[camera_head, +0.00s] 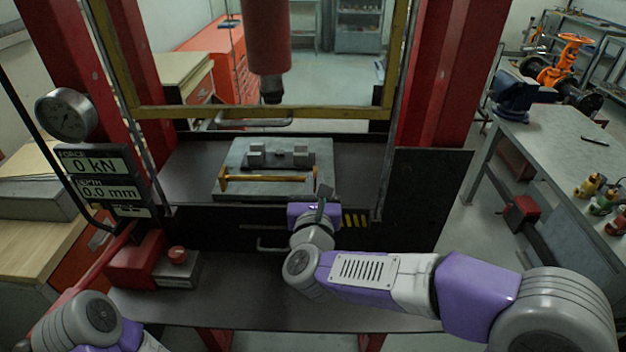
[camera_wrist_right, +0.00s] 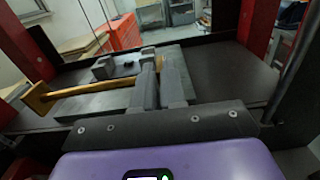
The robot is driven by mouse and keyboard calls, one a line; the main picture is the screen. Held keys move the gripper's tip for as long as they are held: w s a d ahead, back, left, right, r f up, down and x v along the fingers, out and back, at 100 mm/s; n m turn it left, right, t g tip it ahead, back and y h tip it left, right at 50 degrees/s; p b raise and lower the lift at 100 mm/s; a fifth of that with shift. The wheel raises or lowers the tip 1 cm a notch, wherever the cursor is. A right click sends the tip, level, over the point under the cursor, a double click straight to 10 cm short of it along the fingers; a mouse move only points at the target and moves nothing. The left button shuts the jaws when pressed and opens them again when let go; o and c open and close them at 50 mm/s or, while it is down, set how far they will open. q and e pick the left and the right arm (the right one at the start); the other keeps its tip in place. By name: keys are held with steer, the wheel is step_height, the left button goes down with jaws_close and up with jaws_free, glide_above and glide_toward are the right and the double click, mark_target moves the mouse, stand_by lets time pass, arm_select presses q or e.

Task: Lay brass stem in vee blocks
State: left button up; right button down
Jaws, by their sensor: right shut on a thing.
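The brass stem (camera_head: 268,178) is a yellow rod with a wider end at the left. My right gripper (camera_head: 320,188) is shut on it near its right end and holds it roughly level. In the right wrist view the stem (camera_wrist_right: 95,90) runs left from between the grey fingers (camera_wrist_right: 158,84). Two small grey vee blocks, a left one (camera_head: 257,156) and a right one (camera_head: 301,157), stand on a dark base behind the stem. The stem is in front of them, not in them. In the wrist view the fingers partly hide the right block. My left gripper is out of view.
The blocks stand on a grey plate (camera_head: 240,152) on the press bed (camera_head: 185,182). The press ram (camera_head: 266,45) hangs above, inside a yellow frame (camera_head: 128,80) and red columns. A red control box (camera_head: 135,262) sits at the front left.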

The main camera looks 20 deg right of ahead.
steer(key=shift+p+x, duration=1.75)
steer(key=shift+x, duration=1.85)
steer(key=shift+p+x, duration=2.6)
steer(key=shift+x, duration=1.25)
steer(key=shift+w+d+f, duration=0.1)
steer(key=shift+w+f, duration=0.1)
steer(key=shift+f, duration=0.15)
steer(key=f+b, duration=0.1)
steer(key=b, duration=0.2)
steer(key=shift+f, duration=0.35)
steer(key=shift+s+f+b, duration=0.1)
steer(key=shift+f+b, duration=0.25)
steer(key=shift+b, duration=0.7)
steer(key=c, duration=1.1)
jaws_free()
steer(key=shift+c, duration=0.2)
